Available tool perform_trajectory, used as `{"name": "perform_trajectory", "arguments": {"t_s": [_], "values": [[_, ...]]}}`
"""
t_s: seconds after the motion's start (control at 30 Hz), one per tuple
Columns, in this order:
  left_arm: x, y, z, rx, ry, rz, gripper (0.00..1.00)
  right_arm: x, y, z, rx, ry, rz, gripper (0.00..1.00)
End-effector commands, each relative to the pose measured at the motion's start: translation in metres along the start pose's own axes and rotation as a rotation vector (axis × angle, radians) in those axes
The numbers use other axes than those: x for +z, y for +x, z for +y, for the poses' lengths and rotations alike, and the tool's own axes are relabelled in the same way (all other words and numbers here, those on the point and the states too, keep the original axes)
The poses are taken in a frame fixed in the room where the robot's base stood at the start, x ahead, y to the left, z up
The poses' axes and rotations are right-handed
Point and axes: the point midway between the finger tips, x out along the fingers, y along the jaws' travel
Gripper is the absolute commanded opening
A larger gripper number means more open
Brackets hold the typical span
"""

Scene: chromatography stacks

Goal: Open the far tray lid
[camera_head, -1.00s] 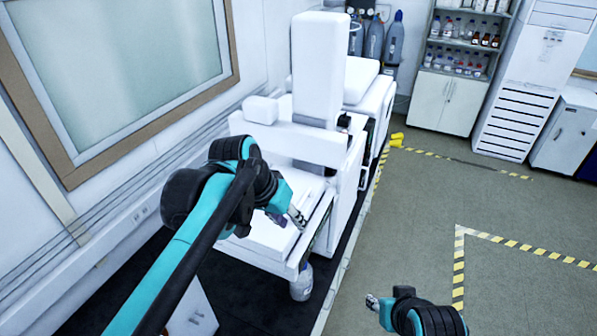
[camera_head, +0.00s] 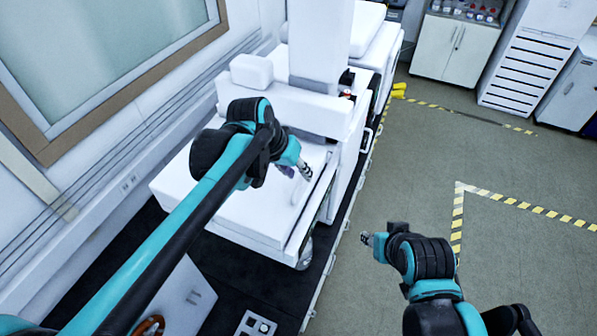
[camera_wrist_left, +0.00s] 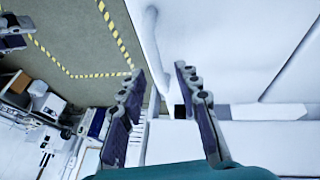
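A white machine stands by the wall, with a broad white tray lid (camera_head: 235,205) at its front. I cannot tell which part is the far tray lid. My left gripper (camera_head: 303,170) is over the lid's right part, near the tray's right edge. In the left wrist view, the left gripper (camera_wrist_left: 160,84) has its two fingers spread apart, with a white bar (camera_wrist_left: 152,40) showing between and beyond them. Whether it touches the bar is unclear. My right gripper (camera_head: 367,239) is over the floor to the right of the machine; its fingers are too small to judge.
A white column (camera_head: 320,45) and a crossbar (camera_head: 300,110) rise behind the lid. A bottle (camera_head: 305,258) sits under the tray's right corner. The floor (camera_head: 420,170) to the right is open, with yellow-black tape. A wall with a window (camera_head: 100,60) bounds the left.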

Motion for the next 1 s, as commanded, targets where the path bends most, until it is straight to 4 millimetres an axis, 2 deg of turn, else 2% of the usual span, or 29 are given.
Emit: {"name": "perform_trajectory", "arguments": {"t_s": [0.13, 0.37, 0.47, 0.5, 0.8, 1.0], "values": [[0.000, 0.009, 0.000, 0.000, 0.001, 0.000, 0.33, 0.000, 0.000, 0.000, 0.000, 0.000, 0.000, 0.40], [0.000, 0.010, 0.000, 0.000, 0.001, 0.000, 0.33, 0.000, 0.000, 0.000, 0.000, 0.000, 0.000, 0.40], [0.000, 0.010, 0.000, 0.000, 0.000, 0.000, 0.12, 0.000, 0.000, 0.000, 0.000, 0.000, 0.000, 0.40], [0.000, 0.010, 0.000, 0.000, 0.000, 0.000, 0.01, 0.000, 0.000, 0.000, 0.000, 0.000, 0.000, 0.40], [-0.001, 0.009, -0.001, 0.005, -0.003, 0.001, 0.00, 0.000, 0.000, 0.000, 0.000, 0.000, 0.000, 0.40], [-0.014, 0.004, -0.005, 0.049, -0.024, 0.001, 0.00, -0.001, -0.001, 0.000, 0.000, 0.000, 0.000, 0.40]]}}
